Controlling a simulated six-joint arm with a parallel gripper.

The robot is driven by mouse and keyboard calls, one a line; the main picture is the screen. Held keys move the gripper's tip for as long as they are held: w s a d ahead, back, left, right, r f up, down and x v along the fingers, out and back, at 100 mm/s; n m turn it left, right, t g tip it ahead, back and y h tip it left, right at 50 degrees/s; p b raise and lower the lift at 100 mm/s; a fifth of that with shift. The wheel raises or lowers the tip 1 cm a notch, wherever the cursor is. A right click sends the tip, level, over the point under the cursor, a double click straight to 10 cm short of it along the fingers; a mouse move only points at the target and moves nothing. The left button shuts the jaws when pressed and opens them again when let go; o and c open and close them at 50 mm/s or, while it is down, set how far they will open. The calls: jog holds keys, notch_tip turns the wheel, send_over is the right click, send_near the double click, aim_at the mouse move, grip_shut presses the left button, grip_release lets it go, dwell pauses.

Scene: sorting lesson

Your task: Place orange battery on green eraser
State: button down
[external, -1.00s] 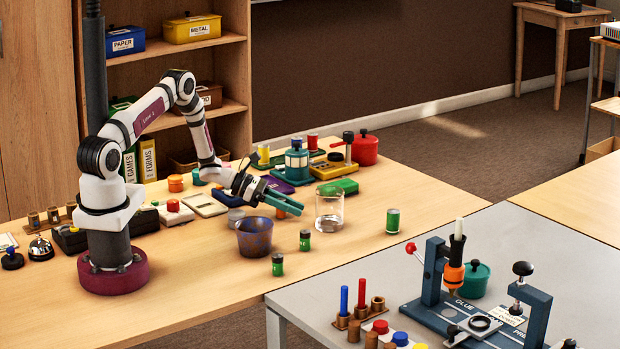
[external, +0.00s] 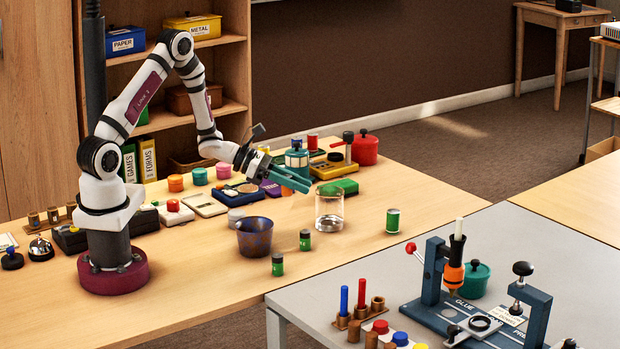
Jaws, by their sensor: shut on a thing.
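My gripper (external: 297,184), with teal fingers, is held above the wooden table, up and left of the clear glass. It is shut on the orange battery (external: 286,192), of which only a small orange bit shows between and below the fingers. The green eraser (external: 343,186) lies on the table just right of the fingertips in the picture, behind the glass. Nothing is seen on top of it.
A clear glass (external: 329,211) stands in front of the eraser. A dark patterned cup (external: 254,238) and several green batteries (external: 305,240) stand nearer. A yellow-based device (external: 334,168) and a red pot (external: 365,151) are behind. The table right of the glass is mostly clear.

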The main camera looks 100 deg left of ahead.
jog(key=w+a+r+n+y, duration=0.2)
jog(key=w+a, duration=0.3)
jog(key=a, duration=0.2)
jog(key=w+a+r+n+y, duration=0.2)
jog(key=w+a, duration=0.4)
jog(key=a, duration=0.1)
jog(key=shift+g, duration=0.3)
jog(key=s+a+f, duration=0.1)
jog(key=a+f, duration=0.1)
jog(key=a, duration=0.1)
jog(key=s+a+f, duration=0.1)
jog(key=a+f, duration=0.1)
jog(key=a, duration=0.1)
jog(key=s+a+f, duration=0.1)
jog(key=a+f, duration=0.1)
jog(key=a, duration=0.2)
jog(key=shift+s+a+f, duration=0.1)
jog(key=shift+s+f, duration=0.2)
jog(key=shift+f, duration=0.1)
jog(key=f, duration=0.4)
jog(key=shift+s+a, duration=0.1)
jog(key=shift+a, duration=0.2)
jog(key=shift+f, duration=0.2)
jog(key=c, duration=0.6)
grip_release()
jog(key=shift+f, duration=0.1)
